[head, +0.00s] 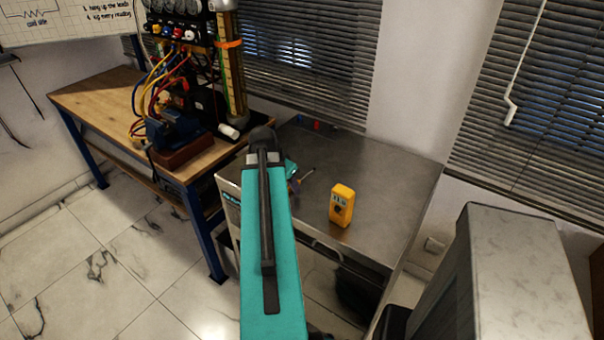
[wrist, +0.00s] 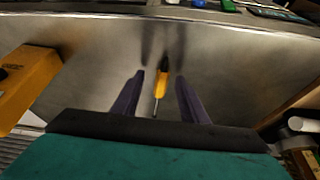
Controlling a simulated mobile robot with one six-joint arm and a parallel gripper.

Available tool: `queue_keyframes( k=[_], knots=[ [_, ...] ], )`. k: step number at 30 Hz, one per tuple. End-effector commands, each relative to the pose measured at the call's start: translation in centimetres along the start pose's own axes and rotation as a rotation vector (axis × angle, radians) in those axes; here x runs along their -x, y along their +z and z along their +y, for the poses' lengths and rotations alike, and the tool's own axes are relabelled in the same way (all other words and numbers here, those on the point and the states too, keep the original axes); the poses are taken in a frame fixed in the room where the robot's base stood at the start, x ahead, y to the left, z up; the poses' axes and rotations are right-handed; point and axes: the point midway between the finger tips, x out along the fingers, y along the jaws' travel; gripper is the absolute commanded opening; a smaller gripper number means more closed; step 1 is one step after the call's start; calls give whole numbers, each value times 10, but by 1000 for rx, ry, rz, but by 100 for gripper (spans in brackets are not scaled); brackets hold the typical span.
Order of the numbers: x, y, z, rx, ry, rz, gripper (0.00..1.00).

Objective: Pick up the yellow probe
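The yellow probe (wrist: 160,88) shows in the wrist view with a dark end and a thin metal tip. It appears to lie on the bare metal cart top (head: 385,170). My gripper (wrist: 160,80) is open, with one dark finger on each side of the probe and a gap visible on both sides. I cannot tell how high the fingers are above the top. In the head view my teal arm hides most of my gripper (head: 294,184), and I cannot clearly make out the probe there.
A yellow meter (head: 341,205) stands on the cart near its front edge; it also shows at the left in the wrist view (wrist: 25,85). Small red (head: 316,126) and blue (head: 298,120) items sit at the back. A wooden bench (head: 95,98) with wired equipment stands left. The cart's right side is clear.

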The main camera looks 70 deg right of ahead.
Motion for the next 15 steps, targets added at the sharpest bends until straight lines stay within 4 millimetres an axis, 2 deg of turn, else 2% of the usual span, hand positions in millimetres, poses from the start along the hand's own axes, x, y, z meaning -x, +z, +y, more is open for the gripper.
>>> queue_keyframes(
  k=[6,15],
  knots=[
    [-9,0,0,-1,1,-1,40],
    [-9,0,0,-1,0,0,40]
  ],
)
